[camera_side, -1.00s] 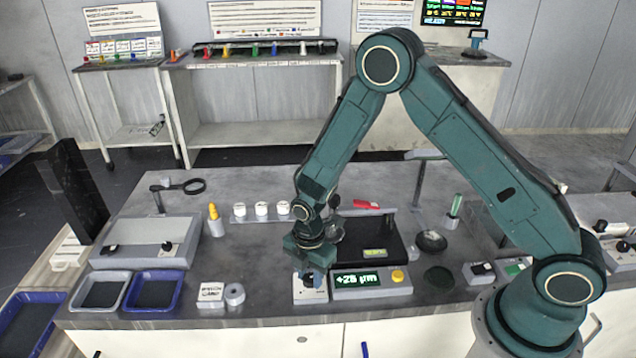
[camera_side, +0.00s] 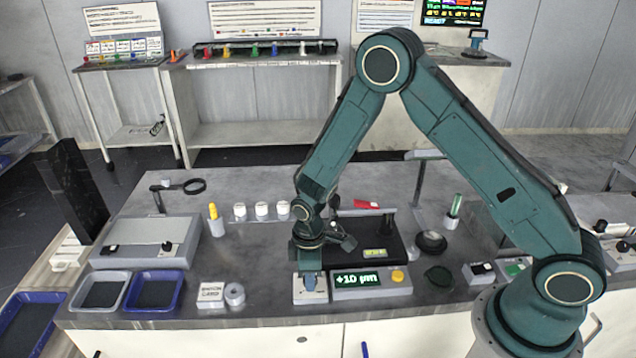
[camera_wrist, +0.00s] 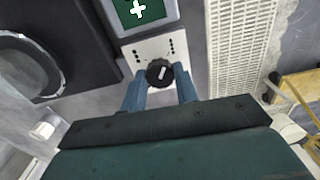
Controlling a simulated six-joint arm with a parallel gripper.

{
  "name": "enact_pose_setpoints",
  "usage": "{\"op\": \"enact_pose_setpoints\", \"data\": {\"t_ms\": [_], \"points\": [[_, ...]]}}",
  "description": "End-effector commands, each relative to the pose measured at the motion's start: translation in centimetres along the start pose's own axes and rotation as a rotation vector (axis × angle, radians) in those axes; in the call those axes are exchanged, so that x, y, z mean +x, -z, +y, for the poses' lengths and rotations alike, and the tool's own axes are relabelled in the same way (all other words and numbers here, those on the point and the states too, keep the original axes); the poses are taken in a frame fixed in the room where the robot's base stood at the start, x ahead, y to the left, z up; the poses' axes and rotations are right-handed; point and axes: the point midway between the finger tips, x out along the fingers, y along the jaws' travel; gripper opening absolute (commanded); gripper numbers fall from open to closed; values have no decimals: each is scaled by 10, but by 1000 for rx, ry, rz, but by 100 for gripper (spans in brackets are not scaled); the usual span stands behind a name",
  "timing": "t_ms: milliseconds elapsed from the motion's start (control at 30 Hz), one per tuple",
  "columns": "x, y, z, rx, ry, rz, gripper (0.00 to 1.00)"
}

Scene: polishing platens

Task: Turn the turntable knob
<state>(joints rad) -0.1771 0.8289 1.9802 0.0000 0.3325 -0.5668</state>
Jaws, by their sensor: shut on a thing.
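The turntable knob is a round black knob with a white pointer line (camera_wrist: 160,73), on a small light panel (camera_wrist: 150,50) with dots around it. My gripper (camera_wrist: 160,85) has its two blue fingers on either side of the knob and is shut on it. In the side view my gripper (camera_side: 310,284) points straight down at the small white knob box (camera_side: 310,297), hiding the knob. The display unit (camera_side: 372,285) beside it reads about +10 µm in green and has a yellow button (camera_side: 398,276).
A black platen base (camera_side: 375,240) stands behind the display. A shim card (camera_side: 211,291) and a white ring (camera_side: 235,293) lie left of the knob box. The bench's front edge is close.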

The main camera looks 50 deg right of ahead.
Motion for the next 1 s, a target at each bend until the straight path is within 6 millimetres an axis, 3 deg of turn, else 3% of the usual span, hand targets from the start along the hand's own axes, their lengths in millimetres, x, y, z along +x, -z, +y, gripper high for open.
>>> {"op": "enact_pose_setpoints", "data": {"t_ms": [333, 867, 900, 1000], "points": [[0, 0, 0, 187, 0, 0, 7], [0, 0, 0, 222, 0, 0, 7], [0, 0, 0, 222, 0, 0, 34], [0, 0, 0, 221, 0, 0, 52]]}}
